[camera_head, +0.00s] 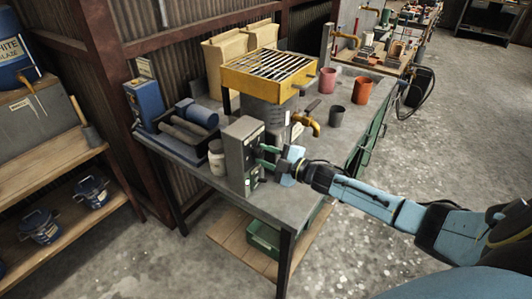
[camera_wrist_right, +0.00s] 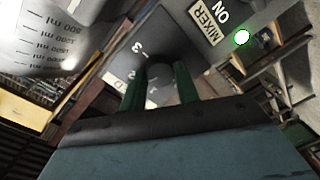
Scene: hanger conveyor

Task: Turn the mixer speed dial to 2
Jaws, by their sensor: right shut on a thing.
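The grey mixer control box (camera_head: 236,148) stands at the front edge of the metal worktable. In the right wrist view its panel (camera_wrist_right: 185,45) fills the upper middle, with a "MIXER" label, "ON" beside a lit light and a "3" mark. My right gripper (camera_head: 265,157) reaches the panel from the right. In the wrist view its green fingers are on either side of the dark speed dial (camera_wrist_right: 160,73) and shut on it. The fingers hide most of the dial, so I cannot tell its setting. My left gripper is out of view.
The worktable (camera_head: 275,207) also holds a yellow grated hopper (camera_head: 265,72) with a brass tap (camera_head: 309,122), a white jar (camera_head: 217,160), a dark cup (camera_head: 336,116) and an orange pot (camera_head: 361,90). A wooden shelf with blue pots stands left. The floor at right is clear.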

